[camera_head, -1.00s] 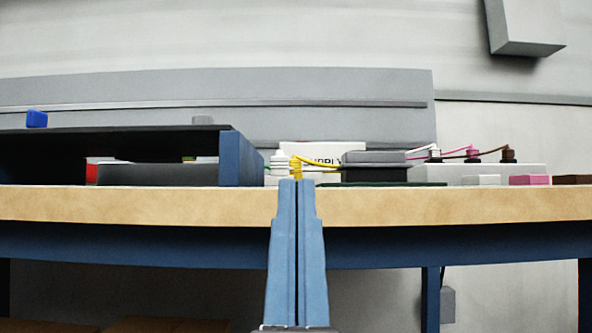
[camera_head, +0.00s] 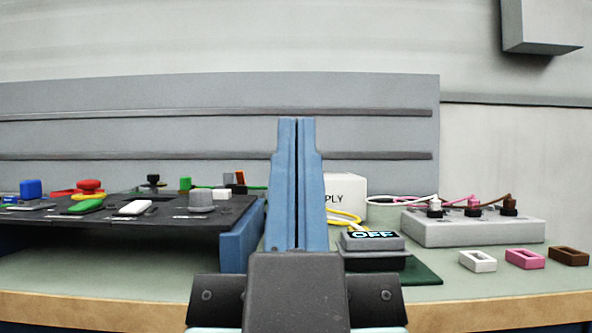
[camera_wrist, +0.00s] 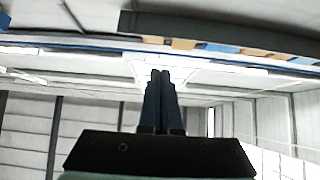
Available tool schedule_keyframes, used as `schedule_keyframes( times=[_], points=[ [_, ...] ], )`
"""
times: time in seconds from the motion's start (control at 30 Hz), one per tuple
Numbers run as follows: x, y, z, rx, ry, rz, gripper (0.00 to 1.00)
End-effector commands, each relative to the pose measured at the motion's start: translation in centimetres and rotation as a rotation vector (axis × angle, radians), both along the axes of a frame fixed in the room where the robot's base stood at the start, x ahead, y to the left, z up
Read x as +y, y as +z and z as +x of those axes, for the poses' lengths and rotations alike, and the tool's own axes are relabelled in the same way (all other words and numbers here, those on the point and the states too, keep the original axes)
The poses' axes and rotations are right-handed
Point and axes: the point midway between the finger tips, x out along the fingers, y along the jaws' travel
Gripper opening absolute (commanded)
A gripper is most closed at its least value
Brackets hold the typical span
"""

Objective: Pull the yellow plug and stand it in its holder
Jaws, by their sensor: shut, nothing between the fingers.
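My gripper (camera_head: 297,121) is shut and empty, its blue fingers pointing up in front of the table in the head view. It also shows shut in the wrist view (camera_wrist: 160,75), with only walls and ceiling-like structure beyond it. A yellow cable (camera_head: 346,216) shows just right of my fingers, in front of a white box (camera_head: 346,190) marked "PLY". The yellow plug itself is not visible; my fingers cover the area left of the cable. No yellow holder can be seen. White (camera_head: 478,261), pink (camera_head: 524,259) and brown (camera_head: 568,257) hollow blocks lie at the right.
A grey strip (camera_head: 430,232) holds white, pink and brown plugs with cables. A grey box marked "OFF" (camera_head: 372,241) stands right of my fingers on a dark green base. A dark control panel (camera_head: 110,225) with buttons fills the left. The table's front edge (camera_head: 500,309) runs along the bottom.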

Motion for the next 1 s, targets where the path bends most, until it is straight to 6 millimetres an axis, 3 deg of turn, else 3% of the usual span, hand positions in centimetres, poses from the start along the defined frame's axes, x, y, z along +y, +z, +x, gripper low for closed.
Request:
schedule_keyframes(
  times=[0.03,0.1,0.3,0.4,0.53,0.8,1.0],
  points=[
    [0.0,3.6,0.0,0.0,0.001,0.001,0.0],
    [0.0,5.9,0.0,0.0,0.001,0.001,0.0],
    [0.0,12.1,0.0,0.0,0.004,0.003,0.0],
    [0.0,13.9,0.0,0.001,0.005,0.003,0.0],
    [0.0,14.7,0.0,0.001,0.006,0.004,0.0],
    [0.0,14.3,0.0,0.002,0.006,0.004,0.02],
    [0.0,14.3,0.0,0.002,0.006,0.004,0.38]
  ],
)
